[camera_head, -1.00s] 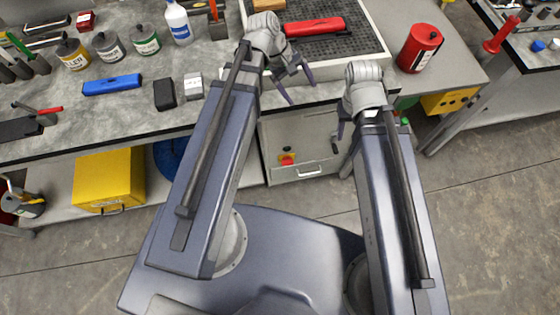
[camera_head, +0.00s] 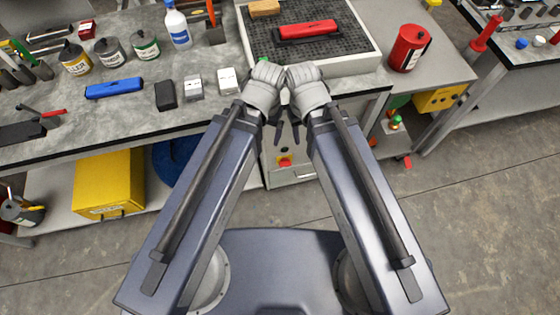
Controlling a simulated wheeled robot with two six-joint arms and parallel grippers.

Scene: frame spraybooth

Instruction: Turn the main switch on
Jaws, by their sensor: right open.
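A red switch knob on a yellow plate (camera_head: 285,161) sits on the front of the grey cabinet (camera_head: 308,160) under the bench, which I take for the main switch. My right gripper (camera_head: 292,128) is open and empty, pointing down, above the switch in the picture and apart from it. My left gripper (camera_head: 270,130) is close beside it on the left, also pointing down; its fingers are partly hidden and overlap the right one's in view. I cannot tell how far apart its fingers are. The knob's exact angle is too small to read.
A framed grid tray (camera_head: 354,65) with a red tool (camera_head: 308,31) lies on the bench behind the grippers. A red can (camera_head: 409,48) stands to the right. White boxes (camera_head: 228,80) and a black box (camera_head: 165,95) stand left.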

